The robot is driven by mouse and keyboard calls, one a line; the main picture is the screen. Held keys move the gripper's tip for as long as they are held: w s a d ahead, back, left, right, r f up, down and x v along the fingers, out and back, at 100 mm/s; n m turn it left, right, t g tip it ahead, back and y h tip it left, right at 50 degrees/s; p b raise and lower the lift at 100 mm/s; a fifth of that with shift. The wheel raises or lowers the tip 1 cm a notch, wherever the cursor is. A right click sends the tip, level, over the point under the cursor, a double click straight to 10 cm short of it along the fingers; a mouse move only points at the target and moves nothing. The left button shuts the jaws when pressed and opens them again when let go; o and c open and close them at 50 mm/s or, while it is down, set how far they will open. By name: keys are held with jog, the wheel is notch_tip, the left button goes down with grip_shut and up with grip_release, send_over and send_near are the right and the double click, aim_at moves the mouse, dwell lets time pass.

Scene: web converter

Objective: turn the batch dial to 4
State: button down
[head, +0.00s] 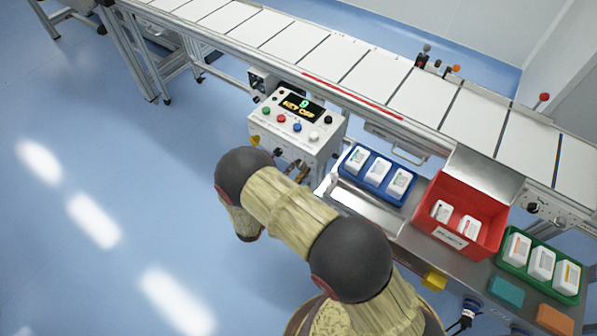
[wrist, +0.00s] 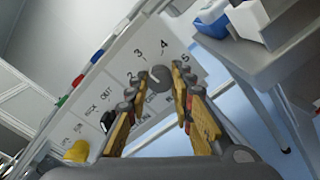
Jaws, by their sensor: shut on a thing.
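The batch dial (wrist: 160,79) is a dark grey round knob on the white front panel of the control box. Printed numbers 2, 3, 4 and 5 arc around it in the wrist view. My gripper (wrist: 162,86) has one finger on each side of the dial and is shut on it. The fingers hide part of the knob, and I cannot tell which number its mark points at. In the head view my gripper (head: 297,168) is at the front of the control box (head: 315,146), and the dial is hidden there. The box's display (head: 302,106) shows a green 9 above yellow text.
Colored buttons line the box top. A black key switch (wrist: 107,121) and a yellow knob (wrist: 76,152) sit on the same panel. A blue tray (head: 351,176) stands close to the box's right. A red bin (head: 490,229) and green tray (head: 517,272) are farther right. The left floor is clear.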

jog(key=m+b, duration=0.2)
jog(key=m, duration=0.3)
jog(key=shift+f+m+b, duration=0.15)
jog(key=shift+m+b, duration=0.15)
jog(key=shift+b, duration=0.1)
jog(key=m+b, duration=0.2)
jog(key=m, duration=0.2)
jog(key=shift+m+b, duration=0.35)
jog(key=shift+m, duration=0.05)
jog(key=c, duration=1.5)
grip_release()
jog(key=shift+c, duration=0.2)
jog(key=v, duration=1.2)
